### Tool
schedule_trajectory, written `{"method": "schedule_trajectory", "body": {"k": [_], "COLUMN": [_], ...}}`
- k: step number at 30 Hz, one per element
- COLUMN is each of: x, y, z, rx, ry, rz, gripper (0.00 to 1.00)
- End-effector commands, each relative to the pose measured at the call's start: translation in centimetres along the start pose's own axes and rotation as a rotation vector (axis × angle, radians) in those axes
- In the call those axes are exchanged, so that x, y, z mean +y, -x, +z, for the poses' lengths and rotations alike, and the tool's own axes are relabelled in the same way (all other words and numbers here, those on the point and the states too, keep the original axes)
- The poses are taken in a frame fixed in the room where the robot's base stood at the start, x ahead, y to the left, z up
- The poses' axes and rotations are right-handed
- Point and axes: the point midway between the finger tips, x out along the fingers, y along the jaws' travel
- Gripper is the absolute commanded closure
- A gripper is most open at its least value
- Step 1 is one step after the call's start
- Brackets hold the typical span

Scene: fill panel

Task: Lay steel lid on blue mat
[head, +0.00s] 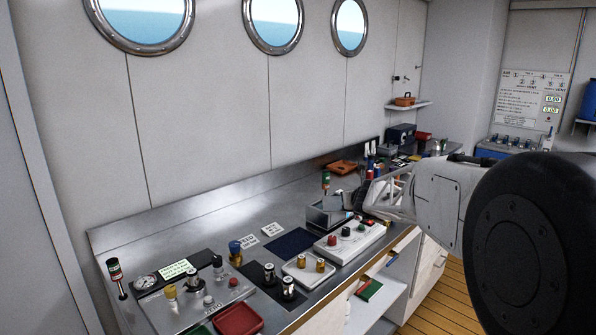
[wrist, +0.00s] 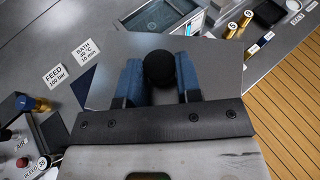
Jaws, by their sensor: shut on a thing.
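The steel lid (wrist: 220,68) is a flat grey plate with a round black knob (wrist: 159,68). My gripper (wrist: 159,72) has blue fingers, which are shut on the knob from both sides. The lid hangs under the gripper and covers much of the worktop in the wrist view. The blue mat (head: 290,243) is a dark navy rectangle on the steel counter, beside the bath label. In the wrist view only a strip of the mat (wrist: 79,89) shows past the lid's left edge. In the head view my gripper is small and its fingers are hard to make out.
An open steel bath (head: 322,216) stands right of the mat; its water (wrist: 172,18) shows in the wrist view. A white control box (head: 350,240) and a white tray with brass-coloured pieces (head: 300,276) stand in front. FEED (head: 247,242) and BATH labels (head: 272,229) lie behind the mat.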

Motion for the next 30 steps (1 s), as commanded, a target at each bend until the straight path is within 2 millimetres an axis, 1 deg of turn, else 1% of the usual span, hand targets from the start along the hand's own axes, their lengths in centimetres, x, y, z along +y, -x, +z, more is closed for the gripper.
{"method": "schedule_trajectory", "body": {"k": [21, 30], "x": [-0.2, -0.2], "y": [1.2, 1.4], "z": [-2.8, -3.1], "rx": [0.007, 0.008], "ry": [-0.062, -0.07], "rz": [-0.15, -0.168], "gripper": [0.96, 0.96]}}
